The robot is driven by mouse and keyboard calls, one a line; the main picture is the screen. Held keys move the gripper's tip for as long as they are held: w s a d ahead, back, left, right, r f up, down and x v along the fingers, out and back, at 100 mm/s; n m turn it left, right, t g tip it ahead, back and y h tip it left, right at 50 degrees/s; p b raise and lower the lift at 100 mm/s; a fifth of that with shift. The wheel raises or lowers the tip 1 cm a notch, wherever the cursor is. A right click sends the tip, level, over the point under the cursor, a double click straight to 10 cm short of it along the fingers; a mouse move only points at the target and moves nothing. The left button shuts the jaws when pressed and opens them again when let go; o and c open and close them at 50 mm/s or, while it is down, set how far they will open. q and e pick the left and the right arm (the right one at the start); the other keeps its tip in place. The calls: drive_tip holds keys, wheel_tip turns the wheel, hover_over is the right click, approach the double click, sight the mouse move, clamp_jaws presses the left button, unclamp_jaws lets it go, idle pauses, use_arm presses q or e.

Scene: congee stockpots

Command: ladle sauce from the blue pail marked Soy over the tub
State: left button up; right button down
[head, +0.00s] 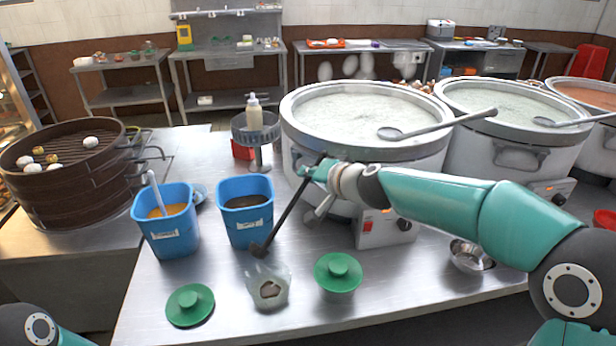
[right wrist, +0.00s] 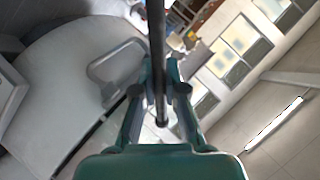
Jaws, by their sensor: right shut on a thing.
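Two blue pails stand on the steel counter; their labels are too small to read. The right pail (head: 246,228) holds dark brown sauce, and the left pail (head: 170,238) holds orange sauce with a pale handle standing in it. The clear tub (head: 277,292) sits in front of the right pail with a dark patch inside. My right gripper (head: 312,174) is shut on the dark ladle (head: 285,213), which slants down left, its bowl at the tub's back rim. The ladle handle (right wrist: 157,60) also runs between the fingers in the right wrist view. My left gripper is out of view.
A green lid (head: 190,305) lies left of the tub, and a green-lidded container (head: 338,274) stands to its right. A large stockpot (head: 365,150) stands behind my right arm. A steamer (head: 70,185) is at far left. A metal bowl (head: 470,256) stands at right.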

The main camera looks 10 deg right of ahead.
drive_tip(key=s+a+r+n+t+h, duration=0.1)
drive_tip(key=s+a+r+n+t, duration=0.4)
drive_tip(key=s+a+r+n, duration=0.3)
drive_tip(key=s+a+r, duration=0.1)
drive_tip(key=s+a, duration=0.2)
drive_tip(key=a, duration=0.2)
drive_tip(key=shift+s+a+t+h, duration=0.25)
drive_tip(key=shift+a+t+h, duration=0.05)
drive_tip(key=shift+a, duration=0.05)
drive_tip(key=shift+d, duration=0.1)
idle(0.7)
